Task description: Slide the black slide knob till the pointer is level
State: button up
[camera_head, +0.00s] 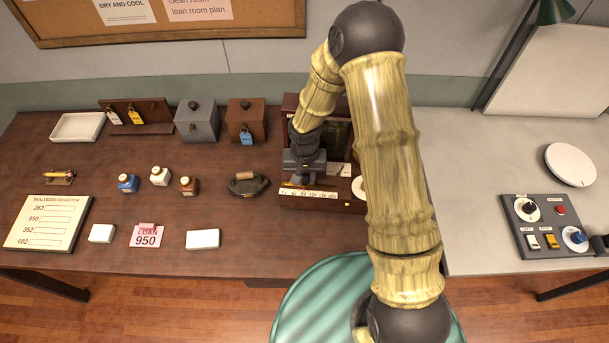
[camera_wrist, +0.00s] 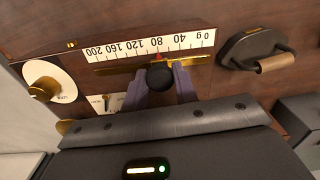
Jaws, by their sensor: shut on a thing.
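The black slide knob (camera_wrist: 159,77) sits on a brass rail (camera_wrist: 120,68) in front of a white scale (camera_wrist: 150,45) marked 0 g to 200. A small red mark (camera_wrist: 158,57) above the knob stands near 80. My gripper (camera_wrist: 163,84) is shut on the knob, with a purple-grey finger at each side. In the head view my gripper (camera_head: 303,180) is over the scale strip (camera_head: 310,194) at the front of the brown wooden device (camera_head: 342,206). My arm hides part of this device.
A dark flat-iron (camera_head: 248,184) with a wooden handle stands left of the device. A round white dial (camera_wrist: 48,83) with a brass knob is at the device's other end. Boxes (camera_head: 196,121), ink bottles (camera_head: 160,176) and cards (camera_head: 203,239) stand farther left.

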jog(key=shift+s+d, duration=0.15)
jog(key=shift+d, duration=1.2)
jog(key=o, duration=0.8)
jog(key=shift+r, duration=0.15)
notch_tip(320, 180, up, 7)
jog(key=p, duration=0.5)
dwell(0.5)
